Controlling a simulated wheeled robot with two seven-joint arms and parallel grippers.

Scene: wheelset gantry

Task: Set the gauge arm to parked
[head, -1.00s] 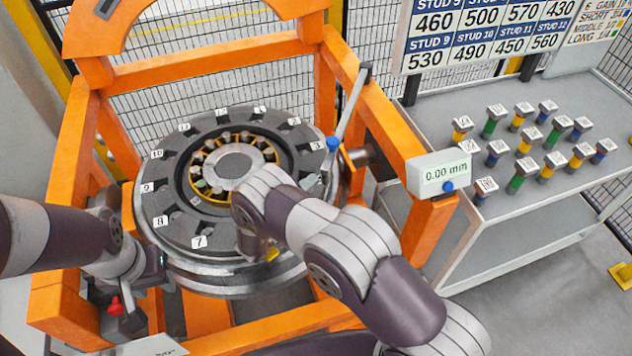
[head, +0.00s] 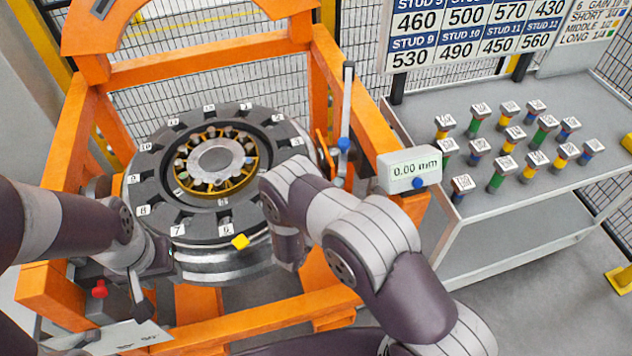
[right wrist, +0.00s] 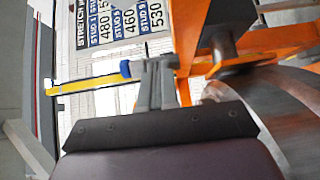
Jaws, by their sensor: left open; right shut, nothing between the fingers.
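The gauge arm, a slim grey bar (head: 347,105) with a blue knob (head: 344,143), stands nearly upright beside the orange frame's right post, right of the wheel (head: 185,245). In the head view my arm hides most of the right gripper. My left gripper (head: 122,296) is open at lower left, near a red knob (head: 100,289).
The gauge readout (head: 410,170) shows 0.00 mm on the frame's right side. A grey cart (head: 480,240) at right carries several coloured studs. The orange frame (head: 215,60) surrounds the wheel. A yellow marker (head: 240,241) shows at the wheel's front.

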